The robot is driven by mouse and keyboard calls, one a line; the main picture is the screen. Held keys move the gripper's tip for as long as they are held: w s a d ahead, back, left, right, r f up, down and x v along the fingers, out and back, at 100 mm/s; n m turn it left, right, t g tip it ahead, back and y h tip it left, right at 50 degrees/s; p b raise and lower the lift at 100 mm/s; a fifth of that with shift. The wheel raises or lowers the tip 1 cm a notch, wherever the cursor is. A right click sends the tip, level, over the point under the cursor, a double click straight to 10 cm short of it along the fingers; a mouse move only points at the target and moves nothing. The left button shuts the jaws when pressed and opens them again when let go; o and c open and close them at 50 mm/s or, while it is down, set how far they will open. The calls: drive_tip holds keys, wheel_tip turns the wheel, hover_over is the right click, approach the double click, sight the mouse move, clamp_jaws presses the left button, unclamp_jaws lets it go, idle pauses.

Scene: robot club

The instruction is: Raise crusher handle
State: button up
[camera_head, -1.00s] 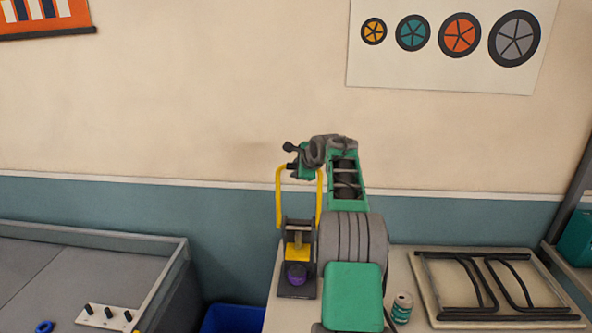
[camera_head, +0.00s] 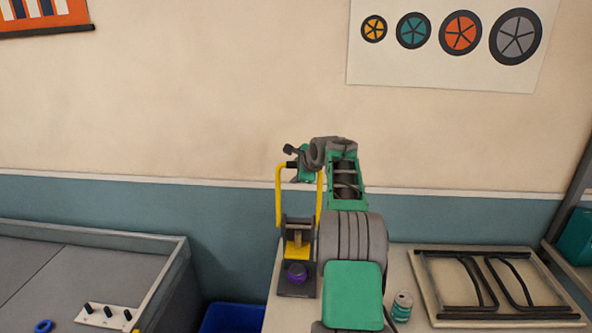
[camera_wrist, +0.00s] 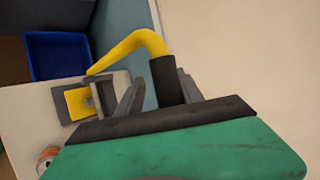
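The crusher's yellow handle (camera_head: 279,200) stands upright, with its crossbar at the top. Its dark grip (camera_wrist: 165,80) shows in the wrist view. The crusher's dark base (camera_head: 301,289) is on the table, with a yellow block (camera_head: 297,250) and a round purple piece (camera_head: 296,270) low in front. My gripper (camera_wrist: 160,80) is at the top of the handle. Its grey fingers lie on either side of the dark grip, with a narrow gap on the left, so it looks open around the grip. In the head view my gripper (camera_head: 301,172) is partly hidden by my wrist.
A blue bin (camera_head: 232,320) stands left of the table, also in the wrist view (camera_wrist: 57,56). A spool (camera_head: 402,306) and a board with dark bars (camera_head: 432,288) are to the right. A grey walled platform (camera_head: 90,250) is at left. The wall is behind.

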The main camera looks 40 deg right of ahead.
drive_tip(key=shift+o, duration=0.4)
drive_tip(key=shift+r, duration=0.25)
drive_tip(key=b+v, duration=0.2)
drive_tip(key=v, duration=0.5)
drive_tip(key=shift+s+r+b, duration=0.2)
drive_tip(key=shift+s+b, duration=0.1)
drive_tip(key=shift+a, duration=0.1)
drive_tip(key=shift+c, duration=0.3)
